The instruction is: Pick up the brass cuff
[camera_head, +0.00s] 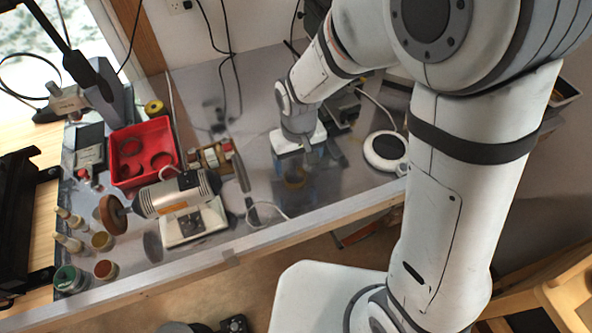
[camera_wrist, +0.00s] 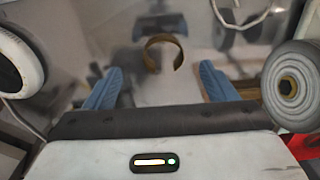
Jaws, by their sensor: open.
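The brass cuff is a brownish open ring with a gap. In the wrist view the cuff (camera_wrist: 180,53) lies on the shiny metal bench top (camera_wrist: 110,40), its gap turned toward my gripper. In the head view the cuff (camera_head: 296,182) shows faintly, just in front of my gripper. My gripper (camera_wrist: 161,70), with two blue fingers, is open and empty. The cuff appears between and a little beyond the fingertips, with no contact visible. In the head view my gripper (camera_head: 308,160) is pointed down at the bench, its fingers partly blurred against reflections.
A bench grinder (camera_head: 175,196) and red bin (camera_head: 142,128) stand left of my gripper. A white round device (camera_head: 385,146) lies to the right. Several jars and bottles stand at the far left. A cable (camera_head: 268,205) lies near the front edge.

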